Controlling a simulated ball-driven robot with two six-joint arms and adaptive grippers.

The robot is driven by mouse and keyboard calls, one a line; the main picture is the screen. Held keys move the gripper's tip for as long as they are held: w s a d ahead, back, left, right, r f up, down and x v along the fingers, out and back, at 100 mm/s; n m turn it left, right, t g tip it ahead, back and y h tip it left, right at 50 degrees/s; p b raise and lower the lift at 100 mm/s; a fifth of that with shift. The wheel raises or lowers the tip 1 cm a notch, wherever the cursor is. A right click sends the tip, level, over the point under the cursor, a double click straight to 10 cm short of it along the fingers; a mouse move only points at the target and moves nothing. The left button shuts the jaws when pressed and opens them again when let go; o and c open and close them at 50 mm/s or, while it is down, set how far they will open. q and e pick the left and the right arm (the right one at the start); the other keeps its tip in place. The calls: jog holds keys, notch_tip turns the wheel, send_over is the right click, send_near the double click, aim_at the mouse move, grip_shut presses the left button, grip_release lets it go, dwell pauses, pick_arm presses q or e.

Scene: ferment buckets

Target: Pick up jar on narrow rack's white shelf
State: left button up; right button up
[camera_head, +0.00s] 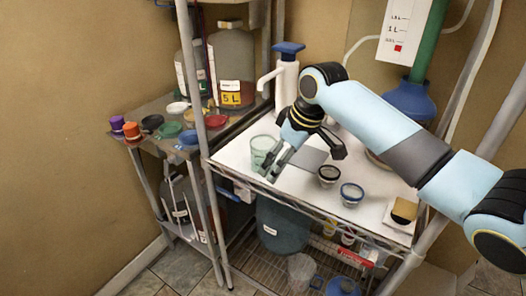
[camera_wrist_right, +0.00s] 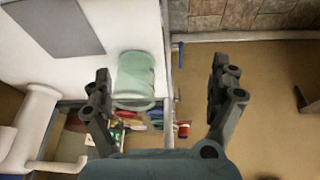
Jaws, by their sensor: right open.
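A pale green translucent jar (camera_head: 261,146) stands on the white shelf (camera_head: 233,157) of the narrow rack, near its left front edge. My right gripper (camera_head: 273,170) is open and close to the jar, just right of and in front of it in the head view. In the right wrist view my right gripper (camera_wrist_right: 161,80) has its fingers wide apart. The jar (camera_wrist_right: 136,76) shows there between them, nearer the left finger, and nothing is gripped. I cannot tell how far the fingertips are from it. My left gripper is not in view.
A white pump bottle (camera_head: 287,86) with a blue top stands behind the gripper. A rack post (camera_head: 192,75) rises left of the jar. Coloured lids (camera_head: 168,129) cover the left shelf.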

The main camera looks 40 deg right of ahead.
jog(key=w+d+r, duration=0.3)
jog(key=w+r, duration=0.3)
jog(key=r, duration=0.1)
jog(key=b, duration=0.6)
send_near(264, 146)
notch_tip(264, 146, down, 2)
jog(key=s+a, duration=0.2)
jog(key=shift+y, duration=0.3)
jog(key=b+x, duration=0.3)
jog(key=b, duration=0.1)
jog(key=b+x, duration=0.2)
jog(key=b, duration=0.2)
jog(key=shift+w+f, duration=0.25)
jog(key=shift+w, duration=0.1)
jog(key=shift+a+r, duration=0.1)
jog(key=shift+c, duration=0.2)
jog(key=shift+n, duration=0.3)
jog(key=c, duration=1.3)
